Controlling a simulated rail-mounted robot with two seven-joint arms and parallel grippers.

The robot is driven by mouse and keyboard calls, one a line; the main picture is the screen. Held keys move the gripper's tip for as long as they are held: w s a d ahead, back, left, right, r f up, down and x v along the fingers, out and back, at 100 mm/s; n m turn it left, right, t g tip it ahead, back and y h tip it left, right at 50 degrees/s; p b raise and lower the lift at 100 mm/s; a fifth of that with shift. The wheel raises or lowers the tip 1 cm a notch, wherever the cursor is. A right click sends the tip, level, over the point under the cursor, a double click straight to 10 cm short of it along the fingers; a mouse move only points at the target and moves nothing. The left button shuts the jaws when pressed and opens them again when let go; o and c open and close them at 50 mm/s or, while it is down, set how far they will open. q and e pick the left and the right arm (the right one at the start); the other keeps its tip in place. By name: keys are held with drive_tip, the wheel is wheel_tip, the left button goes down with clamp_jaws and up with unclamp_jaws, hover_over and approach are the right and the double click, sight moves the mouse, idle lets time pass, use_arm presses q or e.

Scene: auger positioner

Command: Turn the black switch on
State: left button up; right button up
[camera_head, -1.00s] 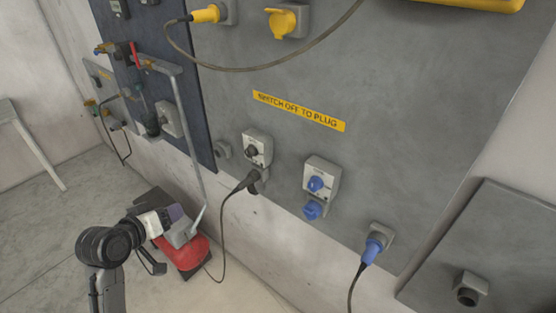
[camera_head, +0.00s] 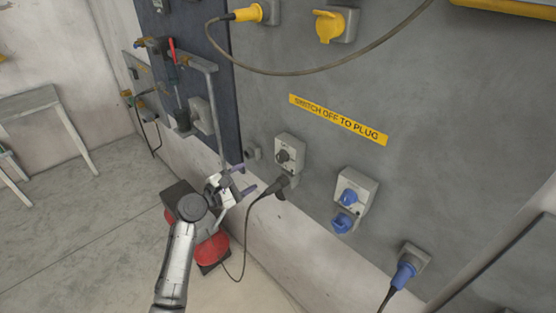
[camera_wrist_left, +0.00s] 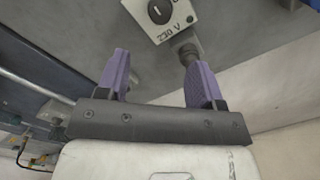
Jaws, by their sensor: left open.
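The black switch (camera_head: 284,156) is a round knob on a light grey box on the grey wall panel. A black plug with a cable (camera_head: 277,186) sits in the socket under it. In the left wrist view the knob (camera_wrist_left: 160,11) shows at the top with a white line on it, and "230 V" is printed below. My left gripper (camera_head: 248,179) is below and left of the switch box, apart from it. Its two purple fingers (camera_wrist_left: 157,80) are spread and empty, pointing toward the box. My right gripper is not in view.
A second box with a blue switch (camera_head: 348,197) and blue socket is to the right, and a blue plug (camera_head: 404,273) lower right. A yellow label (camera_head: 338,119) reads "SWITCH OFF TO PLUG". A red and black object (camera_head: 211,247) stands on the floor beneath my arm.

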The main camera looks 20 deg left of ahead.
sight(278, 159)
use_arm(q)
drive_tip(key=x, duration=1)
drive_tip(key=shift+w+d+b, duration=0.1)
drive_tip(key=shift+w+b, duration=0.05)
drive_tip(key=shift+b, duration=0.2)
drive_tip(key=shift+x, duration=1)
drive_tip(key=shift+w, duration=0.1)
drive_tip(key=c, duration=0.9)
